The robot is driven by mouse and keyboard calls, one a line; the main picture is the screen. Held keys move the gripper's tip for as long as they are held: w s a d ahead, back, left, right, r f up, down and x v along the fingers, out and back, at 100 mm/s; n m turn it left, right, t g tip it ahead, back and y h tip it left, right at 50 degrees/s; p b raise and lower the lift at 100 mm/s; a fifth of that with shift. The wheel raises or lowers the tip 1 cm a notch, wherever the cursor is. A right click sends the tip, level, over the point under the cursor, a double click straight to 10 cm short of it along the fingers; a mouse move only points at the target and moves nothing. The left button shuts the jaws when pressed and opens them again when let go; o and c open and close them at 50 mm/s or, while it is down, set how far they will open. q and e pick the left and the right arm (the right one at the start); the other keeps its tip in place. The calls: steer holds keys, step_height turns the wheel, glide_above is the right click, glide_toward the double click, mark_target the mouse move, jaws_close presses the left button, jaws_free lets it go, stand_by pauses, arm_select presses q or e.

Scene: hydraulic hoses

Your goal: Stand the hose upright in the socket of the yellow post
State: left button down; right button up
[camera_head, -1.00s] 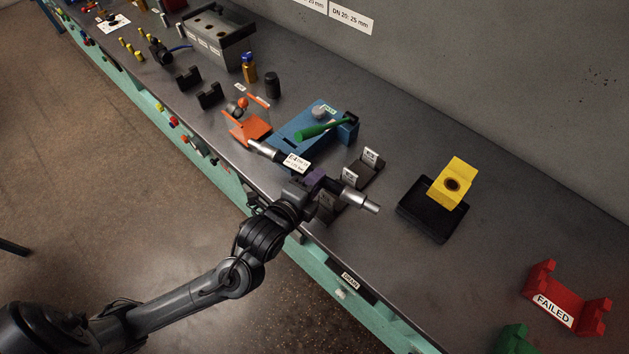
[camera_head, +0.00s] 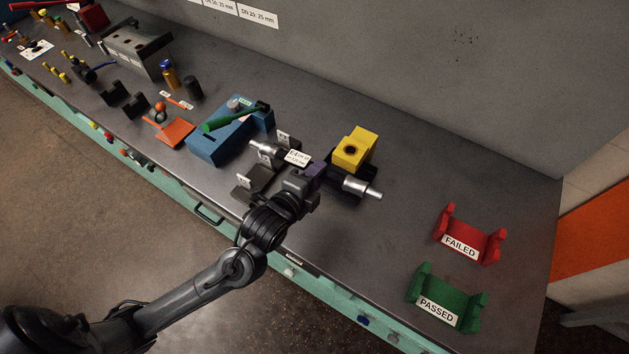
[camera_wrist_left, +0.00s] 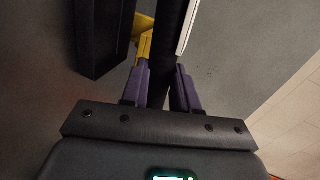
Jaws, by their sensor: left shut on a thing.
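The hose (camera_head: 334,175) is a short black tube with silver end fittings and a white label. It lies roughly level across my left gripper (camera_head: 312,174), which is shut on it near the middle. In the left wrist view the purple fingers (camera_wrist_left: 162,88) close around the black hose (camera_wrist_left: 174,50). The yellow post (camera_head: 355,150) stands just behind the hose, its dark round socket (camera_head: 351,150) facing up and empty. A corner of the post shows in the left wrist view (camera_wrist_left: 144,42). The right gripper is out of view.
A red FAILED cradle (camera_head: 469,238) and a green PASSED cradle (camera_head: 445,300) stand at the right. A black hose stand (camera_head: 252,184), a blue fixture (camera_head: 219,142) and an orange holder (camera_head: 175,132) lie to the left. Bench behind the post is clear.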

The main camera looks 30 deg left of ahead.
arm_select(q)
steer(key=w+d+r+n+t+h+p, duration=0.1)
steer(key=w+r+n+h+p, duration=0.2)
steer(key=r+p, duration=1)
steer(key=w+d+r+n+t+h+p, duration=0.1)
steer(key=w+r+n+h+p, duration=0.1)
steer(key=w+r+n+p, duration=0.5)
steer(key=shift+w+r+n+t+h+p, duration=0.35)
steer(key=shift+r+n+p, duration=1.15)
steer(key=shift+r+p, duration=1.75)
steer(key=shift+f, duration=0.3)
steer(key=shift+p, duration=0.35)
step_height(320, 180, down, 6)
steer(key=b, duration=0.3)
steer(key=shift+s+r, duration=0.1)
steer(key=shift+p, duration=0.3)
